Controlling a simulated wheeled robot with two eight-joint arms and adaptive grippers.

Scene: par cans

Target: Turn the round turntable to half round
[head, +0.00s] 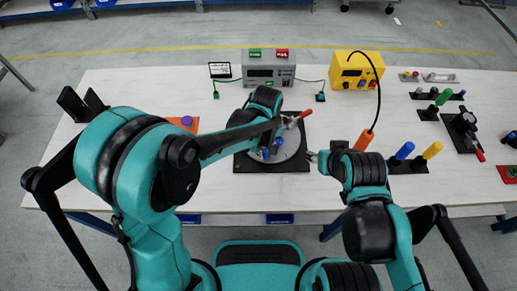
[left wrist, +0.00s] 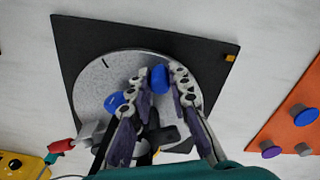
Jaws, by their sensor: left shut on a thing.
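The round turntable is a grey speckled disc (head: 288,153) on a square black base (head: 300,166), mid-table in the head view. The disc fills much of the left wrist view (left wrist: 92,88), with a short dark line near its rim. Two blue knobs stand on it. My left gripper (left wrist: 160,80) is closed around one blue knob (left wrist: 160,76), with a finger on each side. The other blue knob (left wrist: 115,101) is beside the fingers. An orange mark (left wrist: 230,58) sits at the base's corner. My right gripper (head: 314,156) is beside the base's right edge; its jaw opening is unclear.
A red-handled clamp (head: 304,114) is at the disc's back right. A grey box (head: 268,70) and yellow box (head: 358,72) stand behind. An orange board with knobs (left wrist: 292,126) lies nearby. Coloured posts (head: 404,151) and another clamp (head: 464,128) stand right. Bare table lies between.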

